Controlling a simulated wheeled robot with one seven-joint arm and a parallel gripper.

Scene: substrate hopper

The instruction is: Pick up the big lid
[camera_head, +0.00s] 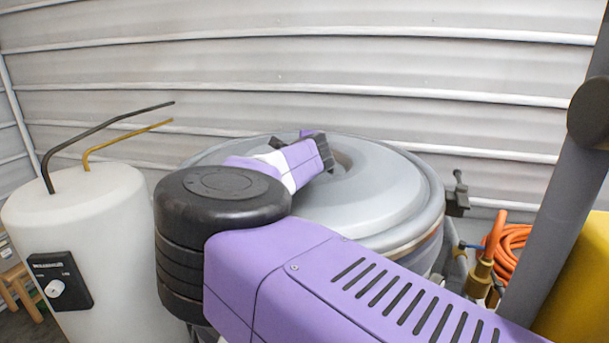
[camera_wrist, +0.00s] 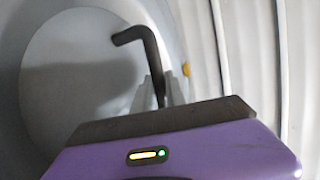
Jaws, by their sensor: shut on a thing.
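The big lid (camera_head: 375,190) is a wide, round, grey disc with a stepped rim, on top of a drum-like hopper in the head view. In the wrist view the lid's grey face (camera_wrist: 65,95) fills the left side. A dark bent handle (camera_wrist: 148,48) stands out from it. My gripper (camera_wrist: 164,90) is shut on this handle, with its pale fingers on either side of the bar's lower end. In the head view my purple wrist lies over the lid's middle and hides the handle and fingertips. I cannot tell whether the lid is lifted off the rim.
A white tank (camera_head: 95,235) with a black control box and two bent pipes stands at the left. Brass fittings (camera_head: 478,280) and a coiled orange hose (camera_head: 508,245) are at the right, near a yellow object (camera_head: 580,285). A corrugated wall (camera_head: 330,75) rises close behind.

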